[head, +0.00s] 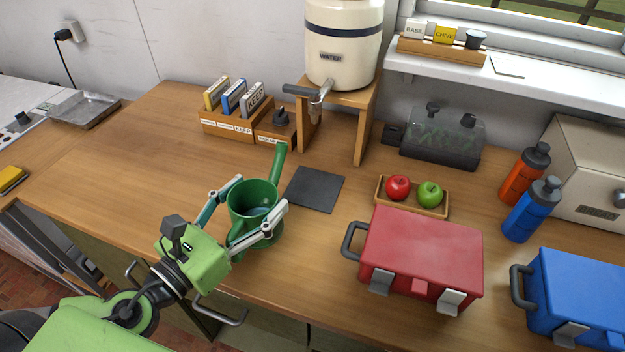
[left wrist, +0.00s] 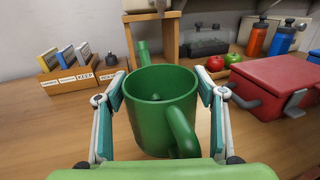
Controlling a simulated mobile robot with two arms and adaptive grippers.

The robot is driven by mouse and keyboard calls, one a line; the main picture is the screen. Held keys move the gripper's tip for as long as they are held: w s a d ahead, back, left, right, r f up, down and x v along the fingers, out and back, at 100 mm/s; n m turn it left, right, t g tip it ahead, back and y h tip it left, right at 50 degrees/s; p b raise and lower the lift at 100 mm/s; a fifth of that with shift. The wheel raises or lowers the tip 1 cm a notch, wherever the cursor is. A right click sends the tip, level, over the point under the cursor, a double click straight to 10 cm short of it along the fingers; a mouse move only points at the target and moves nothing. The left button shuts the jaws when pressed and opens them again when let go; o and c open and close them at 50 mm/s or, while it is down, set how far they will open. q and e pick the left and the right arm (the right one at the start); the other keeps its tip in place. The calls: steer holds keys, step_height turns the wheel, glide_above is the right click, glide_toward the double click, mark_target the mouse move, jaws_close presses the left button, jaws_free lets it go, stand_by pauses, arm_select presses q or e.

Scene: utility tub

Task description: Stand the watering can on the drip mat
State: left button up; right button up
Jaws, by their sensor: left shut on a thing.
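The green watering can (head: 252,205) is upright between the fingers of my left gripper (head: 247,203), which is shut on it. In the left wrist view the can (left wrist: 160,100) fills the middle, its handle toward me and its spout pointing away, with my left gripper's (left wrist: 162,100) fingers on both sides. The dark square drip mat (head: 314,189) lies on the counter just right of the can, in front of the water dispenser's stand. The can is apart from the mat. I cannot tell whether its base touches the counter. My right gripper is in neither view.
The water dispenser (head: 342,45) stands on a wooden stand (head: 364,125) behind the mat. A fruit tray (head: 412,208) and a red box (head: 424,248) are to the right. A wooden card holder (head: 230,124) is at the back.

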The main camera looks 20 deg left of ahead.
mark_target(272, 183)
arm_select(q)
steer(key=shift+w+d+b, duration=0.4)
steer(key=shift+w+d, duration=0.05)
steer(key=x, duration=0.3)
steer(key=shift+w+r, duration=0.2)
steer(key=shift+w, duration=0.2)
steer(key=w+d+f+p, duration=0.1)
steer(key=w, duration=0.3)
steer(key=w+d+f+p, duration=0.1)
steer(key=w, duration=0.3)
steer(key=w+d+f+p, duration=0.1)
steer(key=w+d+f, duration=0.1)
steer(key=w, duration=0.2)
steer(key=shift+w, duration=0.2)
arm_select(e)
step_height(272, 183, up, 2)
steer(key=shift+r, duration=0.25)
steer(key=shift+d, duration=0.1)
arm_select(q)
steer(key=o, duration=0.8)
steer(key=shift+f, duration=0.15)
steer(key=o, duration=0.4)
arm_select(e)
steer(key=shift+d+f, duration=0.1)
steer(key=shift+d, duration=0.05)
